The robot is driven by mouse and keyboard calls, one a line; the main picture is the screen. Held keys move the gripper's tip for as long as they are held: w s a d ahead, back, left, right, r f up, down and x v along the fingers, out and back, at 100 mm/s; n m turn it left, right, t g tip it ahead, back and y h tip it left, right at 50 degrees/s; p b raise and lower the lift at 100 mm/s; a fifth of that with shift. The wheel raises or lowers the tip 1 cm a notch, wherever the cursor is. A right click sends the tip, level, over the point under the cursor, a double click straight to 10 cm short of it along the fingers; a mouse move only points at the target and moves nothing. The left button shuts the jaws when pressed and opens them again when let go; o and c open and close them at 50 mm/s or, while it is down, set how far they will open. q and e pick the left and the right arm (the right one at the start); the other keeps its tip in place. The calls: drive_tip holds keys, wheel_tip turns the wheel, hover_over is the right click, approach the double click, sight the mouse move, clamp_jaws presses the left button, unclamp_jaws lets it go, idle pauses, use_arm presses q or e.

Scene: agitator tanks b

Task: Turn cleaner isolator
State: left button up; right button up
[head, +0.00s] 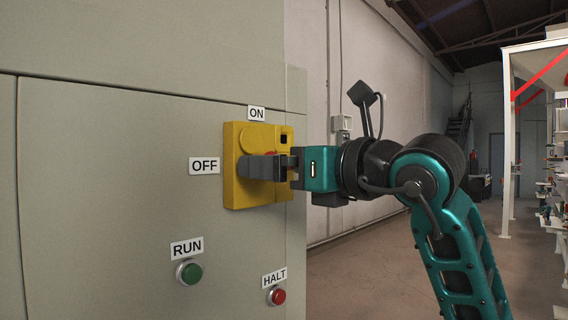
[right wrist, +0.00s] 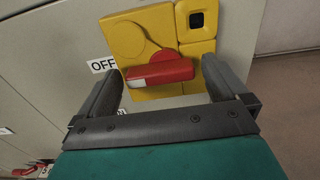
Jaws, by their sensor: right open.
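The cleaner isolator is a yellow box (head: 233,196) on the front of a grey-green cabinet, with an ON label (head: 256,114) above it and an OFF label (head: 204,166) to its left. In the right wrist view the yellow box (right wrist: 138,34) carries a red handle (right wrist: 160,72), which lies roughly level, one end towards the OFF label (right wrist: 102,65). My right gripper (head: 262,167) is open in front of the box and hides most of the handle in the head view. In the right wrist view its fingers (right wrist: 162,80) stand on either side of the handle; contact cannot be told.
Below the isolator are a green button (head: 189,272) under a RUN label (head: 187,247) and a red button (head: 277,296) under a HALT label (head: 274,278). The cabinet's right edge is close to the box. Open floor (head: 345,265) lies to the right.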

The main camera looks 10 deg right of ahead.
drive_tip(key=c, duration=1)
drive_tip(key=shift+m, duration=0.3)
drive_tip(key=shift+w+d+r+m+b, duration=0.1)
drive_tip(key=shift+r+m+b, duration=0.05)
drive_tip(key=shift+m, duration=2.7)
drive_tip(key=shift+w+d+r+m+b, duration=0.1)
drive_tip(key=shift+d+m+b, duration=0.05)
drive_tip(key=shift+m, duration=2.75)
drive_tip(key=shift+d+r+m+b, duration=0.1)
drive_tip(key=shift+r+m+b, duration=0.05)
drive_tip(key=shift+m, duration=2.7)
drive_tip(key=o, duration=1)
